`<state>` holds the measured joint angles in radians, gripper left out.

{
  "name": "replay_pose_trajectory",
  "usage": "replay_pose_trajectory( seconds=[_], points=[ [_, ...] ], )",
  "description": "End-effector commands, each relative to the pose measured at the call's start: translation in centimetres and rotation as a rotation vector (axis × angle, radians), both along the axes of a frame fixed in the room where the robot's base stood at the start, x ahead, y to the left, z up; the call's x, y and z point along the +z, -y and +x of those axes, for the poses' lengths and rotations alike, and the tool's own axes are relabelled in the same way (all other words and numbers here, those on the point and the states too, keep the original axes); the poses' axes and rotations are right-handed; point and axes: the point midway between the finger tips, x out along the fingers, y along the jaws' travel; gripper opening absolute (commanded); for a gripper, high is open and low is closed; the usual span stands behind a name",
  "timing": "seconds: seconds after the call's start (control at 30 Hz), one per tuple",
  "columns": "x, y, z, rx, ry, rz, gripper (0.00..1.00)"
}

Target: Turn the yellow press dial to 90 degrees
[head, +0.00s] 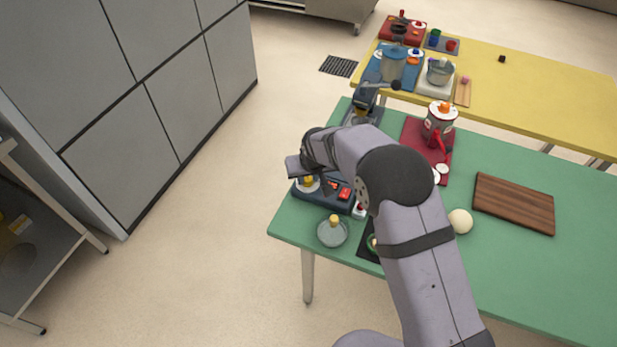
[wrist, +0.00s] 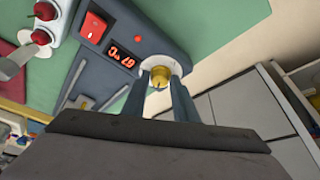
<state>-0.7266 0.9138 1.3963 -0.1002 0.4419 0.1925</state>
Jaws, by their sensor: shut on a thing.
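The yellow press dial (wrist: 160,78) sits at the end of a dark blue-grey press panel (wrist: 150,40) in the wrist view. In the head view the yellow dial (head: 308,181) shows on a white round base at the left end of the panel (head: 318,198), near the green table's left edge. My gripper (wrist: 160,70) is shut on the dial, one finger on each side of it. The panel has a red switch (wrist: 93,27) and a red-lit display (wrist: 122,58), tilted in view; its digits are hard to read. The dial's angle cannot be told.
A glass-like dish with a yellow knob (head: 332,232) stands in front of the panel. Red knobs on a white base (wrist: 42,22) are beside it. A black-handled machine (head: 365,105) stands behind. A wooden board (head: 513,204) and pale ball (head: 460,221) lie to the right.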

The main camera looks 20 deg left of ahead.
Motion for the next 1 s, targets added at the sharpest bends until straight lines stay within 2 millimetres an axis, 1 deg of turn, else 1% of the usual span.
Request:
replay_pose_trajectory(
  seconds=[0.17, 0.37, 0.63, 1.0],
  points=[
    [-0.35, -0.15, -0.03, -0.078, 0.001, 0.001, 0.04],
    [-0.59, -0.33, -0.12, -0.224, 0.002, 0.001, 0.04],
    [-0.59, -0.53, -0.15, -0.48, 0.002, 0.0, 0.04],
    [-0.11, -0.85, -0.15, -0.833, 0.001, -0.001, 0.04]
  ],
)
